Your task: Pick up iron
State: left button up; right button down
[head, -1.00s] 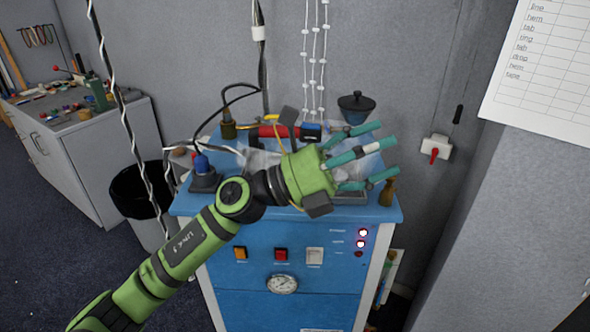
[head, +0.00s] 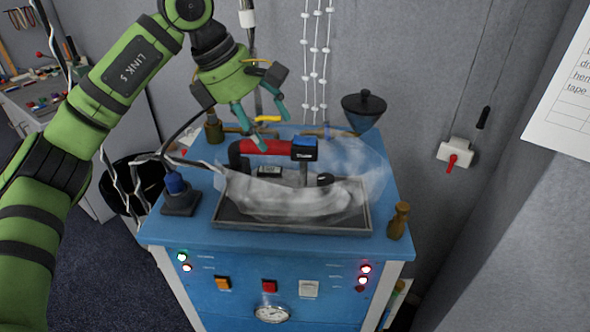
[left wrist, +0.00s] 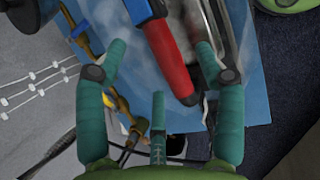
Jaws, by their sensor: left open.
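The iron, with a red handle (head: 268,147) and a dark blue end block (head: 304,149), rests on a dark tray (head: 290,226) on the blue cabinet. Pale steam blurs its lower part. My left gripper (head: 260,112) is open and empty, above and behind the handle's left half, its fingers pointing down. In the left wrist view the red handle (left wrist: 170,70) lies between the spread teal fingers (left wrist: 160,62), apart from them as far as I can tell. My right gripper is not in view.
A brown bottle-shaped piece (head: 399,221) stands at the right edge, and a blue-capped plug on a dark base (head: 180,195) at the left. White beaded strings (head: 315,60) hang behind. Cables cross the left side.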

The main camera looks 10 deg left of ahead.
aim_at(276, 142)
pick_arm(q)
jog(key=shift+w+a+r, duration=0.1)
jog(key=shift+w+r, duration=0.05)
jog(key=shift+w, duration=0.05)
jog(key=shift+s+d+f+p, duration=0.1)
jog(key=shift+d+f+p, duration=0.25)
jog(key=shift+f+p, duration=0.25)
jog(key=shift+d+f+p, duration=0.3)
jog(key=shift+f+p, duration=0.15)
jog(key=shift+p, duration=0.1)
jog(key=p+x, duration=0.1)
jog(key=x, duration=0.1)
jog(key=shift+w+d+f, duration=0.15)
jog(key=shift+w+f, duration=0.1)
jog(key=shift+f, duration=0.05)
jog(key=shift+w+d+f, duration=0.2)
jog(key=shift+w+f, duration=0.1)
jog(key=shift+f, duration=0.35)
jog(key=c, duration=1.1)
grip_shut()
jog(key=shift+r, duration=0.2)
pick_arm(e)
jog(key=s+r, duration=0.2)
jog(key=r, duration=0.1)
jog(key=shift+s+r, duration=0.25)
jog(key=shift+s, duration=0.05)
